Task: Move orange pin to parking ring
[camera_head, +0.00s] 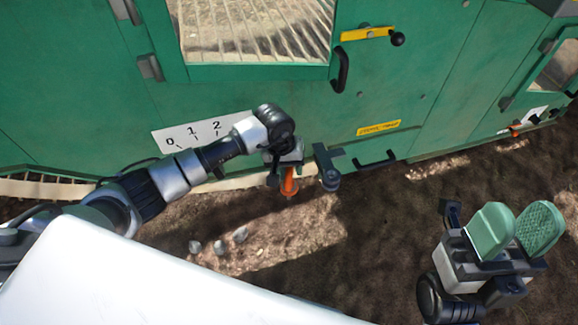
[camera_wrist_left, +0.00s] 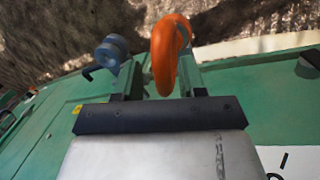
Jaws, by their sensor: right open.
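The orange pin (camera_head: 289,183) is at my left gripper (camera_head: 285,165), low against the green machine's side. In the left wrist view the pin's curved orange body (camera_wrist_left: 163,60) lies between the two fingers of my left gripper (camera_wrist_left: 165,80), which appears shut on it; the finger contact is partly hidden. Just right of it in the head view, a dark bracket with a round end (camera_head: 329,181) sticks out from the machine; it looks like the parking ring. It also shows in the left wrist view (camera_wrist_left: 112,52), apart from the pin. My right gripper (camera_head: 517,228) is open and empty, away at lower right.
The green machine wall (camera_head: 290,105) fills the back, with a white 0-1-2 scale plate (camera_head: 203,131) left of the pin. A black handle (camera_head: 376,160) is right of the bracket. Several stones (camera_head: 219,246) lie on the soil below. Open ground lies between my grippers.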

